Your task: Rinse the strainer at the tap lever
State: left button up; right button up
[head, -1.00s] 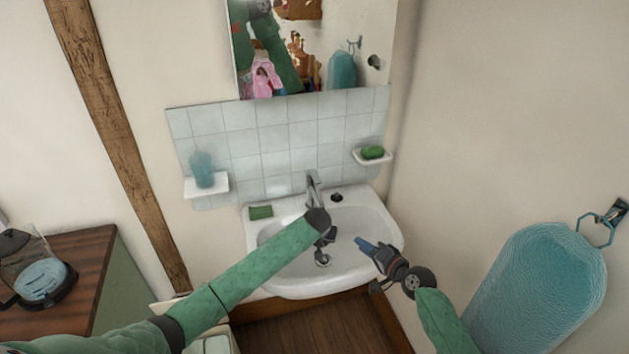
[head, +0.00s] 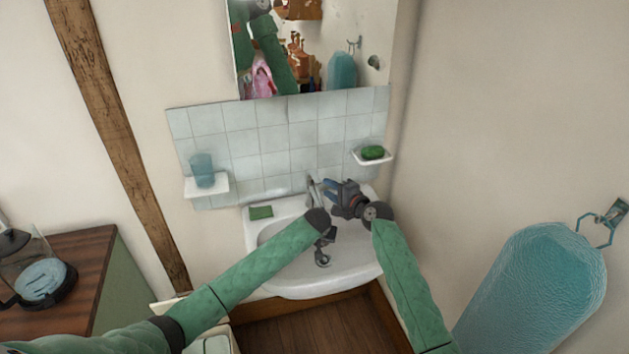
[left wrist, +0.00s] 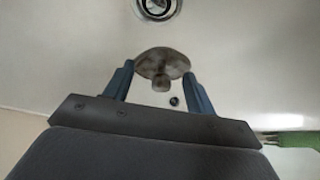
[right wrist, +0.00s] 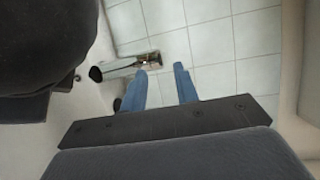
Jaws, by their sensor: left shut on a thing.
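The strainer (left wrist: 162,62) is a small round dull-metal piece between the blue fingertips of my left gripper (left wrist: 158,72). My left gripper is shut on it over the white basin (head: 290,284); the drain (left wrist: 157,8) shows beyond it in the left wrist view. In the head view my left arm hides part of this grip. The chrome tap (right wrist: 130,65) stands at the basin's back, partly hidden in the head view. My right gripper (head: 328,187) is open and empty beside the tap. In the right wrist view the fingertips are apart, just right of the tap; contact with its lever cannot be told.
A green sponge (head: 261,212) lies on the basin's back left rim. A blue cup (head: 202,170) and green soap (head: 373,152) sit on small wall shelves. A blue towel (head: 535,290) hangs at the right. A wooden-topped cabinet (head: 85,262) stands at the left.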

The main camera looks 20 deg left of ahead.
aim_at(312, 178)
jog(key=x, duration=0.8)
jog(key=shift+w, duration=0.1)
grip_shut()
